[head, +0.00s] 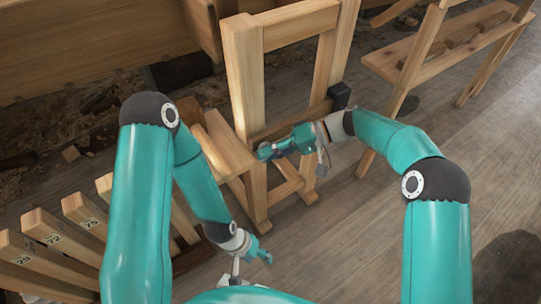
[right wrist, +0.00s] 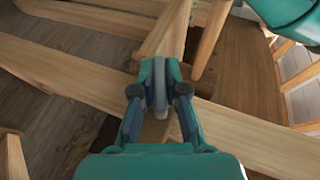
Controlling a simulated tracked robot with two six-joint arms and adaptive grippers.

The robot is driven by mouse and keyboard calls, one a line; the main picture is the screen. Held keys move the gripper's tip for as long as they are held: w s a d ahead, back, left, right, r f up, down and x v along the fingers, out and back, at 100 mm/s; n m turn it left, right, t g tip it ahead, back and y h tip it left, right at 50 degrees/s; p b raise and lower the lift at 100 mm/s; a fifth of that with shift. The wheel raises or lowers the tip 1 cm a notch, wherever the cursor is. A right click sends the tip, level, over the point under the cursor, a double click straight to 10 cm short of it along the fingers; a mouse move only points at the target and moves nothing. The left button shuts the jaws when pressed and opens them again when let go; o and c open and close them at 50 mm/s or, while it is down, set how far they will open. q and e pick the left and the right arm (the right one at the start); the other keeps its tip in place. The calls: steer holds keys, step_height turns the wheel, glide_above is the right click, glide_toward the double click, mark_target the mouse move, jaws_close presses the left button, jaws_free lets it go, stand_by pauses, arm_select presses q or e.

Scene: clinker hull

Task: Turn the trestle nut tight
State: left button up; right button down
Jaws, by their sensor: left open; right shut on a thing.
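The wooden trestle (head: 243,85) stands upright in the middle of the head view, beside the hull planking. My right gripper (head: 266,151) reaches in from the right to the trestle's near left post, at the height of the crossbar. In the right wrist view my right gripper (right wrist: 159,92) is shut on a grey rounded piece, which looks like the trestle nut (right wrist: 158,78), in front of the wood. The head view does not show the nut clearly, and its tightness cannot be told. My left gripper (head: 262,255) is open and empty, low in front of the trestle.
Numbered timber pieces (head: 58,243) stand in a row at lower left. A wooden bench (head: 415,62) with small blocks on it stands at upper right. A black block (head: 340,95) is at the trestle's right post. Floor at right is mostly clear.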

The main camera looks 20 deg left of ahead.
steer(key=shift+w+a+r+y, duration=0.1)
steer(key=shift+w+r+y, duration=0.1)
steer(key=shift+w+y, duration=0.2)
steer(key=c, duration=1.3)
jaws_free()
steer(key=shift+o, duration=0.5)
steer(key=shift+f, duration=0.1)
steer(key=v, duration=1.2)
